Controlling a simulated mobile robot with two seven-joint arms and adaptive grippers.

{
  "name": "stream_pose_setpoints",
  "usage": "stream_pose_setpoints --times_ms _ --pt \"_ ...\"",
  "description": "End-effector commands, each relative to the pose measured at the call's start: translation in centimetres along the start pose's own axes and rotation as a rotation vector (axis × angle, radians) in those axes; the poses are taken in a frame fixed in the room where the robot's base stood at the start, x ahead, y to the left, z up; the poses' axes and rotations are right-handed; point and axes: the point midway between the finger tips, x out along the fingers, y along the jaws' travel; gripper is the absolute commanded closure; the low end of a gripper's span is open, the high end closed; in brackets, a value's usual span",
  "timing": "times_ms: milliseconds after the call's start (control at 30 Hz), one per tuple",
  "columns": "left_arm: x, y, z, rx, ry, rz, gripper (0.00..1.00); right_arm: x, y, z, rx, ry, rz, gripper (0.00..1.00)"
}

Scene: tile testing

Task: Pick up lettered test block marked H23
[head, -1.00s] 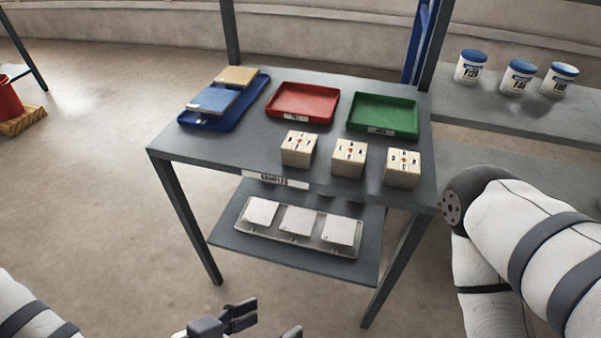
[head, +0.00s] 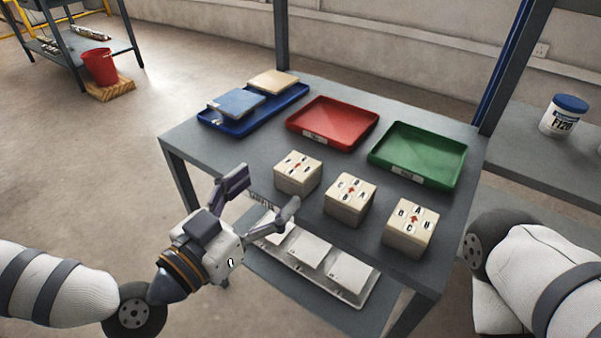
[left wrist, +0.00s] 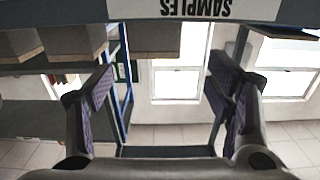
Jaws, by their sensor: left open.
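Three cream blocks with letters and a red mark on top stand in a row along the table's front: a left block (head: 298,172), a middle block (head: 350,199) and a right block (head: 409,227). I cannot read H23 on any of them. My left gripper (head: 264,195) is open and empty, just in front of and left of the left block, apart from it. In the left wrist view its spread fingers (left wrist: 163,95) have nothing between them; that view is upside down, with block-like shapes (left wrist: 78,38) near the top. My right gripper is out of view.
The grey table (head: 240,152) carries a blue tray (head: 222,124) with tiles, a red tray (head: 333,123) and a green tray (head: 418,154) behind the blocks. A lower shelf holds white tiles (head: 310,248). A SAMPLES label (left wrist: 210,9) is on the front edge. Table posts rise behind.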

Motion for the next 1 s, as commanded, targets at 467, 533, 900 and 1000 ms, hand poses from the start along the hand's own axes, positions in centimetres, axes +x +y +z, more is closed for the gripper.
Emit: stream_pose_setpoints --times_ms 467,533,900,1000 --pt "7.9 0.6 0.2 -0.004 -0.003 0.000 0.27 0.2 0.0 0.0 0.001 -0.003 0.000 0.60" --pt "8.4 0.6 0.2 -0.004 -0.004 -0.001 0.27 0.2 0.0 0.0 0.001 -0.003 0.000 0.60" --pt "8.4 0.6 0.2 -0.004 -0.004 -0.001 0.65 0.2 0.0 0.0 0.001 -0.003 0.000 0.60" --pt "8.4 0.6 0.2 -0.004 -0.004 -0.001 0.88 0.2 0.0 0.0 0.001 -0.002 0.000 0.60"
